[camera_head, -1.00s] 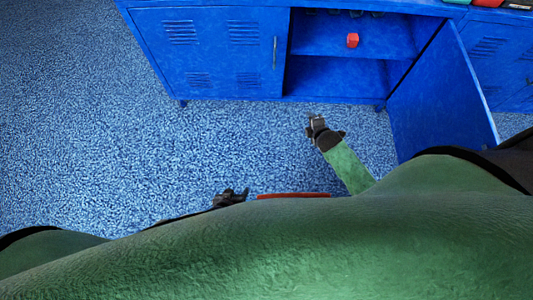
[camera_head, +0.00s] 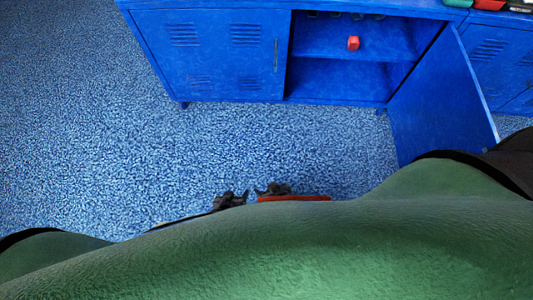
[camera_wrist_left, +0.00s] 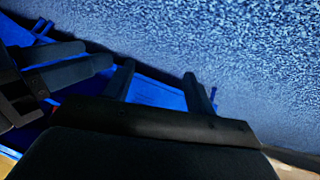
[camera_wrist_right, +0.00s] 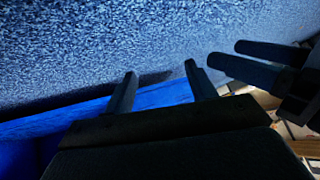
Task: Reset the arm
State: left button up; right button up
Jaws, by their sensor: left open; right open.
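In the head view my left gripper (camera_head: 230,199) and my right gripper (camera_head: 273,188) sit side by side, close to the front of my body. Both are only partly visible above my green body. In the left wrist view the left gripper's two fingers (camera_wrist_left: 160,88) stand apart with nothing between them. In the right wrist view the right gripper's two fingers (camera_wrist_right: 160,88) also stand apart and empty. Each wrist view shows the other gripper's dark fingers at its side.
A blue cabinet (camera_head: 210,60) stands ahead, its right door (camera_head: 440,100) swung open. A red block (camera_head: 353,43) sits on its upper shelf. Blue speckled floor (camera_head: 120,130) lies clear between me and the cabinet. Several items lie on top at the far right.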

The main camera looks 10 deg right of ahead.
pick_arm(q)
jog(key=s+a+r+g+p, duration=0.1)
jog(key=r+p, duration=0.4)
jog(key=r, duration=0.8)
jog(key=a+r+g+y+p, duration=0.1)
jog(key=a+r+p, duration=0.3)
jog(key=r, duration=0.9)
jog(key=s+a+r+g+y+p, duration=0.1)
jog(key=a+r+g+p, duration=0.2)
jog(key=r, duration=1.1)
jog(key=p, duration=0.3)
jog(key=shift+s, duration=0.3)
pick_arm(e)
jog(key=s+d+r+g+h, duration=0.1)
jog(key=d+r, duration=0.3)
jog(key=r, duration=1.6)
jog(key=s+d+r+g+h, duration=0.1)
jog(key=d+r+g, duration=0.3)
jog(key=r, duration=1.6)
jog(key=shift+s, duration=0.3)
